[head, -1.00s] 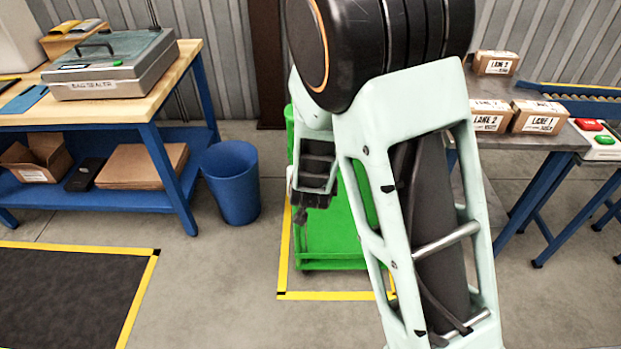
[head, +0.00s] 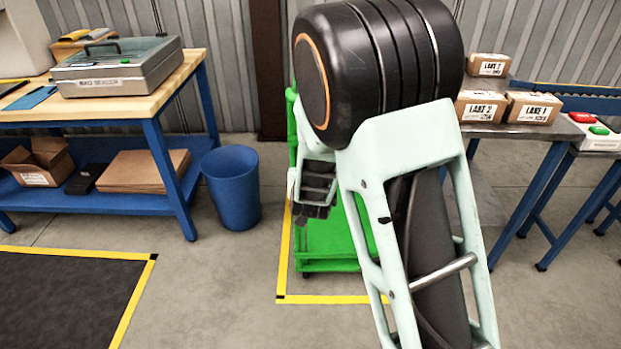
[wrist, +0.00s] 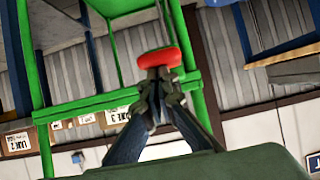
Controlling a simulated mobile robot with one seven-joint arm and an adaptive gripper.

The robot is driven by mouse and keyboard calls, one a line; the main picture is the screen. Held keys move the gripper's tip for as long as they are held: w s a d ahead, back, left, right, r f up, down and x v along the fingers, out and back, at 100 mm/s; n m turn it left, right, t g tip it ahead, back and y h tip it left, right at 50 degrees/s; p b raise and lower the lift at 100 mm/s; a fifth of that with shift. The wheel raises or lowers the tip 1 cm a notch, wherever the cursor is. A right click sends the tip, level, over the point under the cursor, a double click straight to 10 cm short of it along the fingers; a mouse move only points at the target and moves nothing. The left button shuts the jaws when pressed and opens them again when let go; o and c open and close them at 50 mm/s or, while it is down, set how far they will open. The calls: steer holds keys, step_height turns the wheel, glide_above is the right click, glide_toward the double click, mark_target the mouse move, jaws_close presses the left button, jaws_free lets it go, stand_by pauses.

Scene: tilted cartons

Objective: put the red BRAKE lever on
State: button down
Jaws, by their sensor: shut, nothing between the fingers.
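The red BRAKE lever (wrist: 160,58) shows in the wrist view as a red pad on the green cart (wrist: 95,108), just beyond my fingertips. My gripper (wrist: 158,78) is shut and empty, with its tips directly below the red pad in the picture. I cannot tell whether the tips touch it. In the head view the green cart (head: 325,238) stands on the floor behind my arm, which hides much of it. The red lever cannot be seen there.
A blue bin (head: 231,188) stands left of the cart, beside a workbench (head: 128,104) with a grey machine. At right, several cartons (head: 482,107) sit on a metal table near a box with red and green buttons (head: 598,130). Yellow tape (head: 330,299) borders the cart's floor area.

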step_height(320, 180, down, 7)
steer(key=b, duration=0.5)
steer(key=shift+s+r+b, duration=0.15)
steer(key=shift+s+b, duration=0.05)
steer(key=shift+b, duration=0.2)
steer(key=shift+s+f, duration=0.1)
steer(key=shift+f, duration=0.2)
steer(key=shift+r, duration=0.1)
